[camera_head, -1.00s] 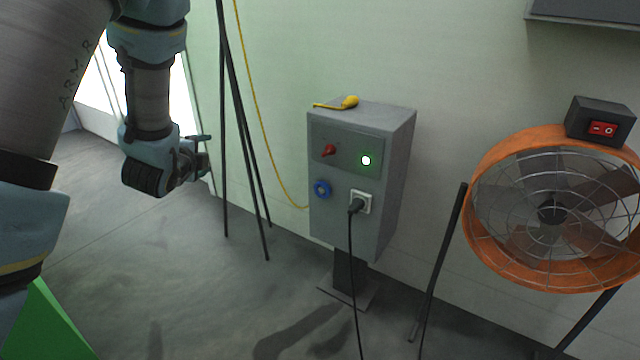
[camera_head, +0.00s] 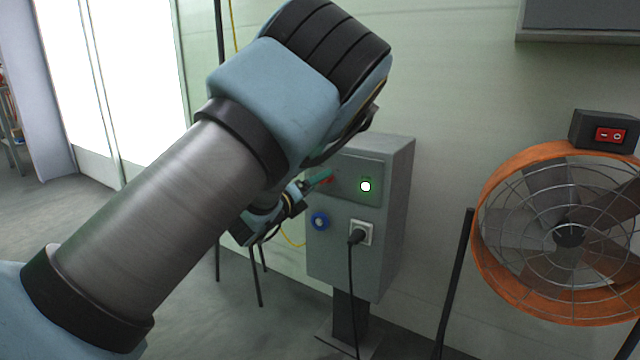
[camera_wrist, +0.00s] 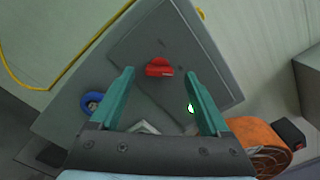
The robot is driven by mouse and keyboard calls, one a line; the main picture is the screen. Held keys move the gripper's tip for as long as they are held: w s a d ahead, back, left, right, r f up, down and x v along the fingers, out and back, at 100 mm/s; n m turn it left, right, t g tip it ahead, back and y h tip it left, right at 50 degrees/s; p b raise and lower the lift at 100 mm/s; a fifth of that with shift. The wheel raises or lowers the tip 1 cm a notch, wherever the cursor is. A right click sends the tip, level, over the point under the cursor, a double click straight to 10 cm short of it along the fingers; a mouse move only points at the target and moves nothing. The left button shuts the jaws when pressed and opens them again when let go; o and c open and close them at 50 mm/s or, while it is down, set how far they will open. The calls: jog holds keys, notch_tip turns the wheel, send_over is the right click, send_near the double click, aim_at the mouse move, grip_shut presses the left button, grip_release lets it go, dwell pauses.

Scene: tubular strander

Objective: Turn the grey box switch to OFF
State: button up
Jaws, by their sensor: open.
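The grey box (camera_head: 385,240) stands on a post against the wall, partly hidden behind my arm. Its red switch (camera_wrist: 158,68) shows in the wrist view, ahead of and between my fingertips. In the head view only a bit of the switch (camera_head: 330,180) shows beside my gripper.
The box also carries a blue socket (camera_head: 320,221) and a white socket with a black plug (camera_head: 357,236) and hanging cable. An orange fan (camera_head: 490,250) with a black switch box (camera_head: 604,132) stands at the right. A yellow cable (camera_wrist: 20,82) runs along the wall.

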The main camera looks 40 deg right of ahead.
jog(key=shift+x, duration=1.3)
jog(key=shift+c, duration=0.3)
grip_shut()
